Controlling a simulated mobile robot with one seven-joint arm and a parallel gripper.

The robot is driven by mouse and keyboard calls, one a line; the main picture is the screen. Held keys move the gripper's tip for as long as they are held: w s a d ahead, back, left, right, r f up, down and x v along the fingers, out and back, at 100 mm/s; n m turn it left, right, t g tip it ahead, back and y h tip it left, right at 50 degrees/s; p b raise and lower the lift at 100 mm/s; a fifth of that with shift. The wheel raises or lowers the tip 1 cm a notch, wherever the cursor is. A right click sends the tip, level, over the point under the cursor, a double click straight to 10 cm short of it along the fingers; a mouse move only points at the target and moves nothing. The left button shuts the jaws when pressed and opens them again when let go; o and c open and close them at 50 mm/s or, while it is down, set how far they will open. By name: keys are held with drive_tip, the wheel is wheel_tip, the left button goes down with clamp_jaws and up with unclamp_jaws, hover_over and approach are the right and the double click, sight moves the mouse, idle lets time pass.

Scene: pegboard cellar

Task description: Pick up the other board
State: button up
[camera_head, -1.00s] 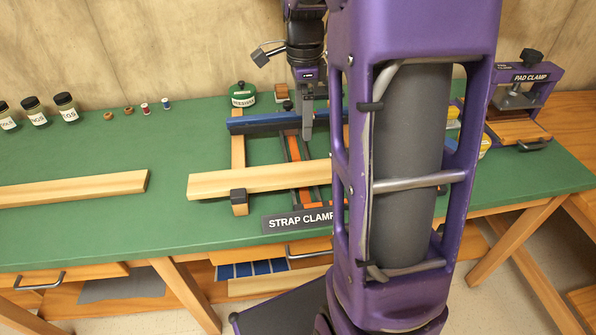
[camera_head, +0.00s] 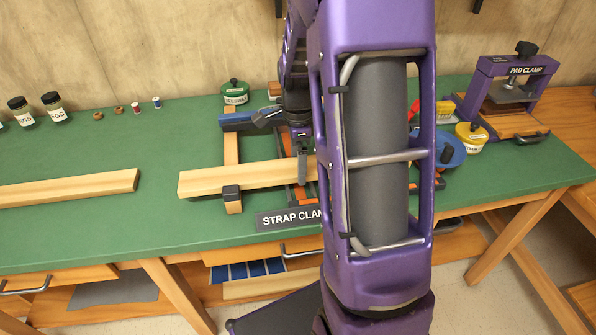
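One wooden board (camera_head: 70,192) lies flat on the left part of the green bench, apart from the clamp. Another board (camera_head: 215,180) lies across the strap clamp (camera_head: 232,150), whose label (camera_head: 290,217) faces me. My gripper (camera_head: 302,170) points down at the strap clamp, by the board lying there. Its fingertips are seen nearly edge-on, so I cannot tell whether it is open or whether it touches that board. My purple arm hides the right part of the strap clamp and the far end of its board.
The green bench top (camera_head: 150,225) is clear around the left board. Labelled jars (camera_head: 54,106) and small spools (camera_head: 136,107) stand along the back. A green tin (camera_head: 235,93) stands behind the clamp. A yellow tin (camera_head: 471,137) and the pad clamp (camera_head: 515,85) are at right.

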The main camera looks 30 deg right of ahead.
drive_tip(key=shift+f, duration=0.15)
clamp_jaws()
idle(0.4)
